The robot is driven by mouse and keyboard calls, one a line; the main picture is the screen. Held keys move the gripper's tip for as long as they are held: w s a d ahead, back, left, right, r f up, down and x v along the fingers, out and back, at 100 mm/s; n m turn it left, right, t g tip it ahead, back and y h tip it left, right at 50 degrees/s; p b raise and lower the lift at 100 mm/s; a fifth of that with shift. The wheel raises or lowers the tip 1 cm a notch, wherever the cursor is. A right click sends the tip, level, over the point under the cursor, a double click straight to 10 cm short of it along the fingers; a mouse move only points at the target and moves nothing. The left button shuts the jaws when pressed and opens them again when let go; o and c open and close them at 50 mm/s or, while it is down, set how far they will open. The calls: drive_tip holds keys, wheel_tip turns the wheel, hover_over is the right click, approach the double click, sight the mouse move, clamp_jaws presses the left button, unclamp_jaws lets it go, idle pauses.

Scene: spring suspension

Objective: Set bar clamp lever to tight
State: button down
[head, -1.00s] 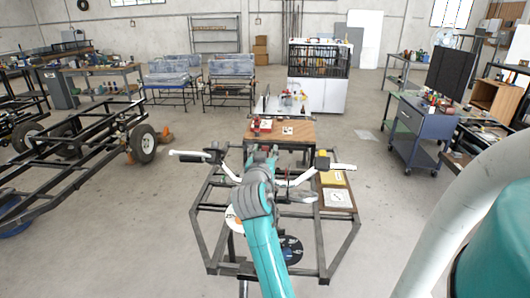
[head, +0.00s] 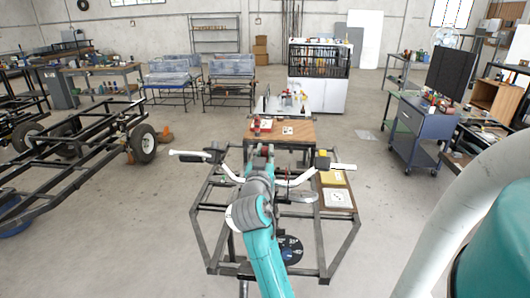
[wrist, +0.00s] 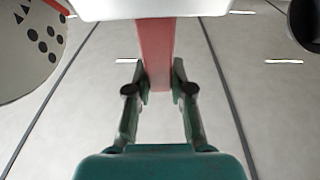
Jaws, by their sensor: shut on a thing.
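A red bar (wrist: 155,50), which looks like the clamp lever, hangs down in the middle of the wrist view from under a pale white edge (wrist: 150,8). My gripper (wrist: 159,84) has its two dark fingers on either side of the bar's lower end and is shut on it. In the head view my teal arm covers the gripper, the lever and most of the clamp, so the lever's angle cannot be told there.
A dark metal frame (head: 348,240) with white handlebars (head: 300,181) surrounds my arm. A yellow tray (head: 333,178) and a pale plate (head: 338,199) lie at its right. A wooden-topped bench (head: 292,136) stands behind. Bare floor lies to the left and right.

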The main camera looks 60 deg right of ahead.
drive_tip(key=shift+s+a+r+t+h, duration=0.1)
drive_tip(key=shift+s+a+t+h, duration=0.15)
drive_tip(key=shift+a+h, duration=0.35)
drive_tip(key=shift+s+a+t+h, duration=0.1)
drive_tip(key=shift+a+t+h, duration=0.25)
drive_tip(key=shift+h, duration=0.45)
drive_tip(key=c, duration=1)
unclamp_jaws()
drive_tip(key=v, duration=1.2)
drive_tip(key=shift+c, duration=0.3)
